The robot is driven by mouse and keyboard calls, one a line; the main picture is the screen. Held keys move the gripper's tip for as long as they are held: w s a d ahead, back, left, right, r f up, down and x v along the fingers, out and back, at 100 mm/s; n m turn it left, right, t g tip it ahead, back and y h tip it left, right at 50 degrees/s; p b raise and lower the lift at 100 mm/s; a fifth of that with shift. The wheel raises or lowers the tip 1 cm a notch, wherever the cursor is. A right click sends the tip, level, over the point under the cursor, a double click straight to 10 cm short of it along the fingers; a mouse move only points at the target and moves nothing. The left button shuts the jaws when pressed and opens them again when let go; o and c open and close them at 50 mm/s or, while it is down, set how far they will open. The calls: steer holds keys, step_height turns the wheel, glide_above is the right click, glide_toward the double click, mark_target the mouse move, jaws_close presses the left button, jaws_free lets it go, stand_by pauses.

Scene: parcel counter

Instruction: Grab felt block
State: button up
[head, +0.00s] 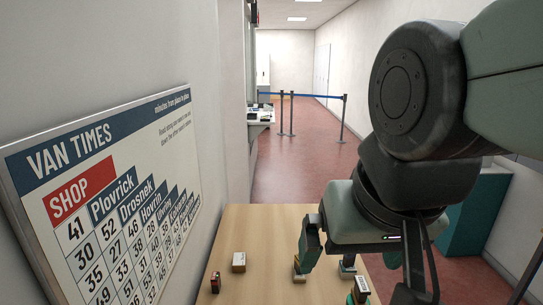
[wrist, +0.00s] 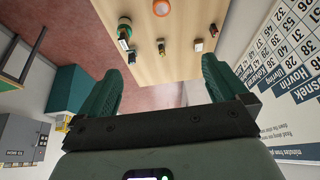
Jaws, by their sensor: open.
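Several small blocks and stamp-like pieces stand on the wooden table (head: 262,225); I cannot tell for certain which is the felt block. A pale-topped block (head: 239,262) stands at left; it also shows in the wrist view (wrist: 198,46). A small dark red block (head: 215,283) is nearer the left edge, also in the wrist view (wrist: 213,30).
An orange round thing (wrist: 162,8) shows in the wrist view. A wall with a van times board (head: 120,190) borders the left. Table between pieces is bare.

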steer(key=shift+s+d+r+t+h, duration=0.35)
steer(key=shift+s+d+r, duration=0.3)
steer(key=shift+s+d, duration=0.25)
steer(key=shift+w, duration=0.1)
steer(key=c, duration=0.4)
steer(key=shift+c, duration=0.2)
